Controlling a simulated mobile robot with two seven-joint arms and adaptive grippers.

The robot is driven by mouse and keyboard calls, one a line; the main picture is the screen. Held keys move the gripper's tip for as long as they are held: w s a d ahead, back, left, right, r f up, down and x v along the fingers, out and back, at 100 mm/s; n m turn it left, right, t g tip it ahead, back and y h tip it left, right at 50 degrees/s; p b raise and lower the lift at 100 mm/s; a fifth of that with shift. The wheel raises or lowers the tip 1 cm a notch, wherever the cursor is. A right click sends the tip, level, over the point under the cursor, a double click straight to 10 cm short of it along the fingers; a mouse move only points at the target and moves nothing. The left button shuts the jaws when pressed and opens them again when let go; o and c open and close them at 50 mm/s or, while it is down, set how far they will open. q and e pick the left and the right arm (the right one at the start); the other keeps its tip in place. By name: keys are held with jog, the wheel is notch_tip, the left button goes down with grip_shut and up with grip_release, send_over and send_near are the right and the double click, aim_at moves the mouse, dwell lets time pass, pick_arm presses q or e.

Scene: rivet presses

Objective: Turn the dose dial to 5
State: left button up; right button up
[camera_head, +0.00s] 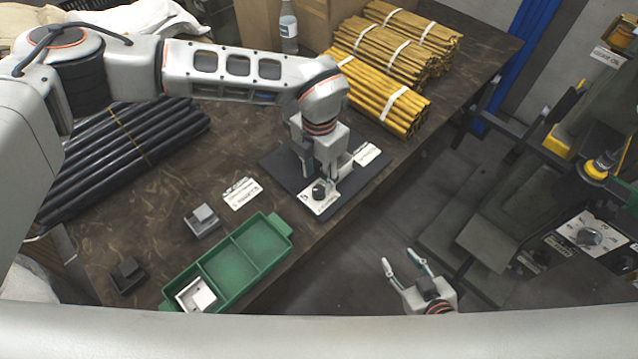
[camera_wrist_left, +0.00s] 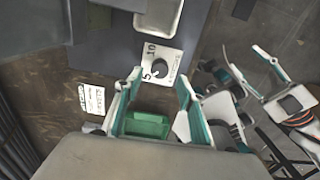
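A black dial knob (camera_head: 319,190) sits on a white plate on a dark mat (camera_head: 358,195). In the left wrist view the knob (camera_wrist_left: 160,67) shows with the marks 5 and 10 on its plate (camera_wrist_left: 172,56). Its pointer is too small to read. My left gripper (camera_head: 321,176) hangs over the mat close to the knob. In the left wrist view its two fingers (camera_wrist_left: 158,78) are spread, with the knob just beyond the tips and nothing held. My right gripper (camera_head: 400,258) is open and empty, in front of the table's right edge.
A green tray (camera_head: 197,268) with compartments, a white part in one, stands at the table's front. Grey blocks (camera_head: 202,222) and a label card (camera_head: 242,193) lie nearby. Yellow rod bundles (camera_head: 390,100) and black tubes (camera_head: 125,150) lie behind. A machine with another dial (camera_head: 590,237) stands right.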

aim_at(319, 190)
pick_arm(q)
notch_tip(319, 190, up, 7)
dwell(0.3)
dwell(0.5)
